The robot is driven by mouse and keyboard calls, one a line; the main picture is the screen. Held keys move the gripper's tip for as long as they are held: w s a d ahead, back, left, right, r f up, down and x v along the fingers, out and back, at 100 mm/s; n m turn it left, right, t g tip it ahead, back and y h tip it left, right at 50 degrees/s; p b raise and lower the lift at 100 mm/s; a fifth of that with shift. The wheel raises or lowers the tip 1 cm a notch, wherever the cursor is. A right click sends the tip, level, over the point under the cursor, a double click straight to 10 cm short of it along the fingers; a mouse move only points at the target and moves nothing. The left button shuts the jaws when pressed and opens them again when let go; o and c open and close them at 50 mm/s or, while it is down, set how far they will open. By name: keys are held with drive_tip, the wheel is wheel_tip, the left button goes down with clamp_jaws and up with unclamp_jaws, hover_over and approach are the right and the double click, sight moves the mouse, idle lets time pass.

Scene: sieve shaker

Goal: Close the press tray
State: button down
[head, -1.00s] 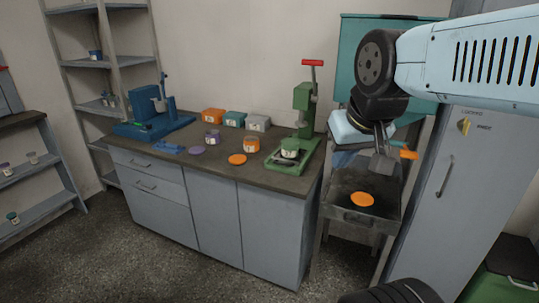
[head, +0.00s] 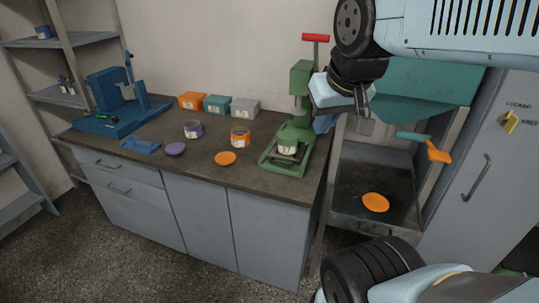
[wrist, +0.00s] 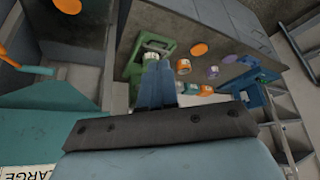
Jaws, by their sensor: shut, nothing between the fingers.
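The green press (head: 297,115) with a red handle stands at the counter's right end. I cannot tell whether that base has a sliding tray. Right of the counter, a grey open-topped tray (head: 350,185) under a teal hood holds an orange disc (head: 375,202). My gripper (head: 324,124) is shut and empty, just right of the press and above the gap between counter and grey tray. In the wrist view its blue fingers (wrist: 157,65) overlap the green press (wrist: 134,62); contact is not clear.
An orange-ended lever (head: 437,152) sticks out beside the hood. The counter (head: 205,185) holds several jars, lids and small boxes, with a blue device (head: 110,97) at its left. A grey cabinet (head: 465,190) stands at right. The floor before the counter is clear.

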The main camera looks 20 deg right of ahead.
drive_tip(key=shift+w, duration=0.1)
drive_tip(key=w+a+f+n+g+h, duration=0.1)
drive_tip(key=w+f+n, duration=0.5)
drive_tip(key=w+n, duration=0.35)
drive_tip(key=w+f+n+g+h, duration=0.1)
drive_tip(key=w+f+n, duration=0.6)
drive_tip(key=n, duration=0.4)
drive_tip(key=w+f+n, duration=0.2)
drive_tip(key=w+f, duration=0.1)
drive_tip(key=f, duration=0.2)
drive_tip(key=w+f+n, duration=0.3)
drive_tip(key=f, duration=0.2)
drive_tip(key=w+a+f+n, duration=0.1)
drive_tip(key=w+f+n, duration=0.2)
drive_tip(key=f, duration=0.3)
drive_tip(key=shift+a+g, duration=0.1)
drive_tip(key=shift+g, duration=0.3)
drive_tip(key=shift+w+d+f, duration=0.25)
drive_tip(key=shift+w+d, duration=0.15)
drive_tip(key=shift+w, duration=0.1)
drive_tip(key=shift+w+d+f, duration=0.25)
drive_tip(key=shift+w+d, duration=0.15)
drive_tip(key=shift+w, duration=0.1)
drive_tip(key=shift+w+d+f, duration=0.1)
drive_tip(key=shift+w+d, duration=0.35)
drive_tip(key=shift+w, duration=0.2)
